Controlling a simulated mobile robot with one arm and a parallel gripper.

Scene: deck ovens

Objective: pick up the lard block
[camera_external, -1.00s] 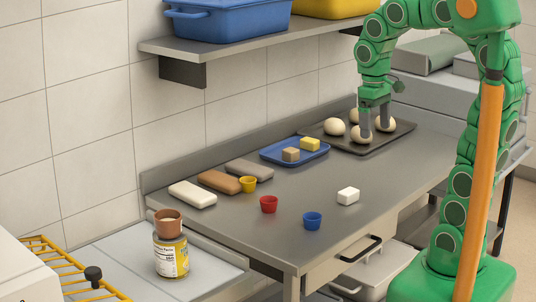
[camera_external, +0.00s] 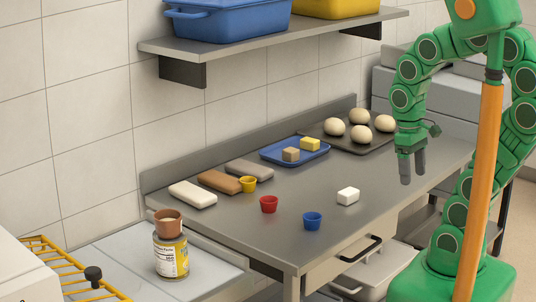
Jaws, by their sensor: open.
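The lard block is most likely the small white block (camera_external: 348,196) lying on the steel table near its front edge. My gripper (camera_external: 412,177) hangs in the air to the right of the white block in the picture, fingers pointing down, open and empty. It is clearly apart from the block and appears higher than it. Nothing hides the white block.
A blue tray (camera_external: 272,154) holds a yellow block (camera_external: 310,143) and a brownish block (camera_external: 291,154). A dark tray (camera_external: 345,147) holds several dough balls. Yellow (camera_external: 248,184), red (camera_external: 269,204) and blue (camera_external: 312,221) cups and long loaf-like pieces (camera_external: 192,194) stand left of the white block.

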